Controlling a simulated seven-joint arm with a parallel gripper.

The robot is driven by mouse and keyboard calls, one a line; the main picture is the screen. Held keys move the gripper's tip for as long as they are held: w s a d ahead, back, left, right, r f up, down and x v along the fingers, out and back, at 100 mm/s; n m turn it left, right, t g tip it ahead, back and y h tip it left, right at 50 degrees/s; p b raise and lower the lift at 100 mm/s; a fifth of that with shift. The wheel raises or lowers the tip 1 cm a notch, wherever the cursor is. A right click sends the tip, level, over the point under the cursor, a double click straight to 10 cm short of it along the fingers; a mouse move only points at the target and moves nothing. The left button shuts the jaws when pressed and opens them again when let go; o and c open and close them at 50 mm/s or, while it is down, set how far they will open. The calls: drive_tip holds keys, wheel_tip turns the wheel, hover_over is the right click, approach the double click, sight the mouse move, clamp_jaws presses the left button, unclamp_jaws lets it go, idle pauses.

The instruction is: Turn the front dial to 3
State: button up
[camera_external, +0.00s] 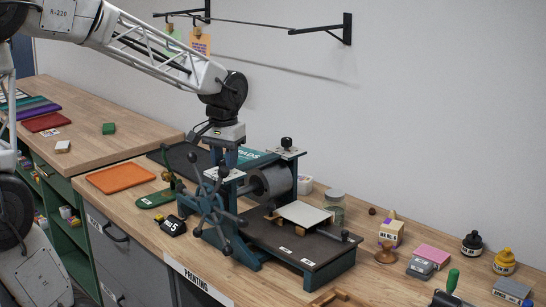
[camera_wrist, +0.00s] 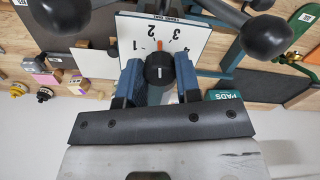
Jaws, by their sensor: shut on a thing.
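I cannot tell for sure which number the line meets. My gripper (camera_wrist: 158,80) has its blue fingers on either side of the knob and is shut on it. In the external view my gripper (camera_external: 226,158) points down over the press's front post, hiding the knob.
The press has a spoked handwheel (camera_external: 215,208) close below my gripper, a grey roller (camera_external: 272,181) and a dark bed with a white sheet (camera_external: 302,213). A second dial (camera_external: 287,144) stands on the rear post.

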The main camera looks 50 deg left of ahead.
sight(224, 160)
drive_tip(key=m, duration=0.6)
drive_tip(key=shift+m, duration=0.3)
idle(0.4)
drive_tip(key=o, duration=0.9)
drive_tip(key=shift+r, duration=0.15)
drive_tip(key=shift+r, duration=3.8)
drive_tip(key=shift+s, duration=0.1)
drive_tip(key=s+d+f+n+t, duration=0.1)
drive_tip(key=s+d+f, duration=0.1)
drive_tip(key=s, duration=0.5)
drive_tip(key=s+d+f, duration=0.3)
drive_tip(key=s, duration=0.4)
drive_tip(key=s+d+f+n+t, duration=0.1)
drive_tip(key=s+d+f, duration=0.1)
drive_tip(key=s, duration=0.5)
drive_tip(key=shift+d+f+n+t, duration=0.2)
drive_tip(key=shift+f+n+t, duration=0.05)
drive_tip(key=shift+n+t, duration=0.05)
